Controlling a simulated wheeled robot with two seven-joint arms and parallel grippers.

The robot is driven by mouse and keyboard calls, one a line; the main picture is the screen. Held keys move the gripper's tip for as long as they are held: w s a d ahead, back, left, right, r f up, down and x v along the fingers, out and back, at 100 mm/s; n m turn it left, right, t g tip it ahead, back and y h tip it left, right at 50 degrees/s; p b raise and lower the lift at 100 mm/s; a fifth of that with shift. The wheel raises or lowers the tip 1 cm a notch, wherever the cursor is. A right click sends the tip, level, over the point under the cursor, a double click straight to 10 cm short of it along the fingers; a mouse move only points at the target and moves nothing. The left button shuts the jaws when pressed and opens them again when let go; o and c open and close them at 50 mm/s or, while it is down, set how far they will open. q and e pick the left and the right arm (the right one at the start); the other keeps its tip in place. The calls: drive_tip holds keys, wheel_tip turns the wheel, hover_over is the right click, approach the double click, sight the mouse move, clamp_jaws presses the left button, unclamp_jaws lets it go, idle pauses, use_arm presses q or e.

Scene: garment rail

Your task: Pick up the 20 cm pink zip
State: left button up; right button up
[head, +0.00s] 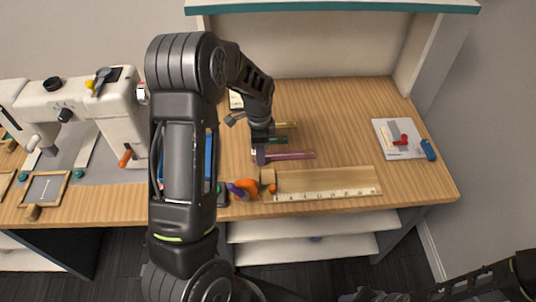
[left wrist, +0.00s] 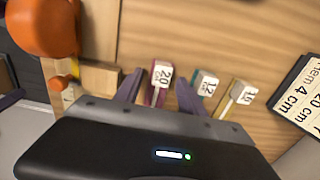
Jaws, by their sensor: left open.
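The pink zip (head: 290,155) lies flat on the wooden table, the nearest of three zips in the head view. In the left wrist view its white label reading 20 (left wrist: 162,74) faces up at the zip's end. My left gripper (head: 262,156) is over that left end of the zip. In the left wrist view its two purple fingers are apart, one on each side of the pink zip (left wrist: 155,96), and are not closed on it. A teal zip (left wrist: 203,84) labelled 12 and a yellow zip (left wrist: 236,98) lie beside it. My right gripper cannot be made out clearly.
A wooden ruler (head: 330,184) and an orange object (head: 246,188) lie in front of the zips. A hem card (left wrist: 302,98) is close by. A sewing machine (head: 92,110) stands left. A card with a red item (head: 398,138) lies right, with bare table between.

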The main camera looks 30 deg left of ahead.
idle(0.3)
use_arm(q)
clamp_jaws()
idle(0.4)
